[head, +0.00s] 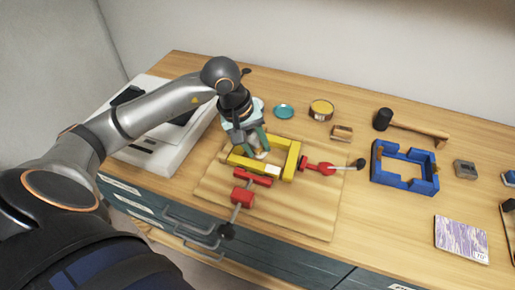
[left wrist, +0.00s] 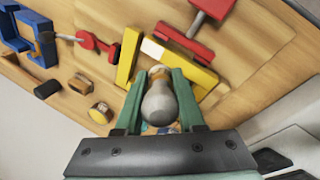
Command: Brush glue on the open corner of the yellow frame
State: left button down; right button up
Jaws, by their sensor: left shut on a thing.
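The yellow frame (head: 289,165) lies on a wooden board, and it also shows in the left wrist view (left wrist: 128,58). A white patch (head: 272,170) marks the end of one yellow bar close to another bar; the wrist view shows it too (left wrist: 152,48). I cannot tell whether it is glue. My left gripper (head: 257,149) is above the frame, shut on a grey, bulb-shaped handle (left wrist: 160,103), apparently the brush. Its tip points toward the frame's inner side; contact is unclear. My right gripper is out of view.
Red clamps (head: 255,179) (head: 318,168) sit at the frame's near and right sides. A teal dish (head: 284,111), a tin (head: 321,109) and a wooden block (head: 341,133) stand behind. A mallet (head: 413,127) and blue frame (head: 404,181) are right. A white machine (head: 147,150) is left.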

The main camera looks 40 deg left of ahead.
pick_arm(q)
jog(key=shift+a+r+p, duration=0.1)
jog(key=shift+r+p, duration=0.85)
jog(key=shift+r, duration=1.25)
jog(key=shift+w, duration=0.1)
